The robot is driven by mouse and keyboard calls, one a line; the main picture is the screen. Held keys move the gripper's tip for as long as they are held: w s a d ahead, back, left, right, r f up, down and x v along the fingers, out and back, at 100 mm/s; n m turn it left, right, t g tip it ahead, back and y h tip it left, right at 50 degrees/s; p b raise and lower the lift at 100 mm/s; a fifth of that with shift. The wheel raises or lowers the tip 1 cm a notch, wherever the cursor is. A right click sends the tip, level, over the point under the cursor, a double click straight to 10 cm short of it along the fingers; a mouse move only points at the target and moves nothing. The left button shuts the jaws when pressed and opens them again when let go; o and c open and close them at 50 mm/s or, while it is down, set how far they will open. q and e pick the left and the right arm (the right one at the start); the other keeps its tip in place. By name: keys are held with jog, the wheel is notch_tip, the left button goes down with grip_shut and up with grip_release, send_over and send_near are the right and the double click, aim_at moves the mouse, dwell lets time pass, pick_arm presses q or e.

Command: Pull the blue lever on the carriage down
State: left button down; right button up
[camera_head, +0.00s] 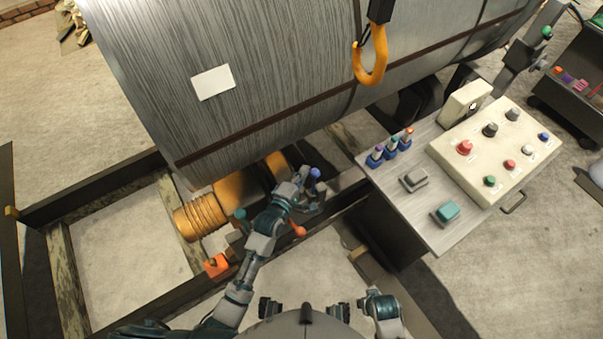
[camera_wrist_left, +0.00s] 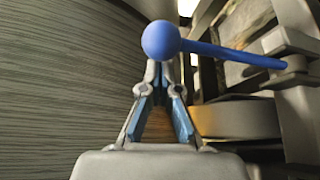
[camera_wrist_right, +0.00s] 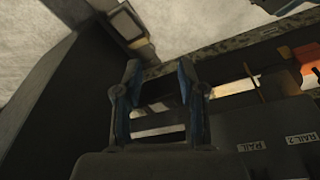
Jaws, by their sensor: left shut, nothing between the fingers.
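The blue lever has a round ball knob (camera_wrist_left: 161,40) and a straight rod (camera_wrist_left: 235,53) that runs right to a grey pivot on the carriage (camera_wrist_left: 292,75). In the head view the blue knob (camera_head: 315,173) shows just right of my left gripper (camera_head: 303,174). In the left wrist view my left gripper (camera_wrist_left: 163,72) is shut and empty, with its fingertips right by the knob, which overlaps them in the picture. I cannot tell whether they touch. My right gripper (camera_wrist_right: 158,68) is open and empty, low near my body and away from the lever.
A large grey drum (camera_head: 270,60) lies close behind the lever. A yellow hook (camera_head: 370,62) hangs above it. A red-knobbed lever (camera_head: 298,230) and an orange block (camera_head: 217,265) are near my left arm. A control table (camera_head: 430,235) with buttons stands to the right.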

aim_at(313, 178)
pick_arm(q)
jog(key=s+d+m+p, duration=0.1)
jog(key=s+d, duration=0.1)
jog(key=s, duration=0.1)
jog(key=shift+d+r+t+p, duration=0.15)
jog(key=shift+d+t+p, duration=0.15)
jog(key=shift+d+p, duration=0.05)
jog(key=shift+s, duration=0.1)
jog(key=shift+a+f, duration=0.1)
jog(key=shift+f, duration=0.1)
pick_arm(e)
jog(key=f, duration=0.5)
jog(key=shift+s+d, duration=0.1)
jog(key=shift+s, duration=0.3)
pick_arm(q)
jog(key=shift+s, duration=0.15)
pick_arm(e)
jog(key=shift+s+f, duration=0.1)
jog(key=shift+f, duration=0.05)
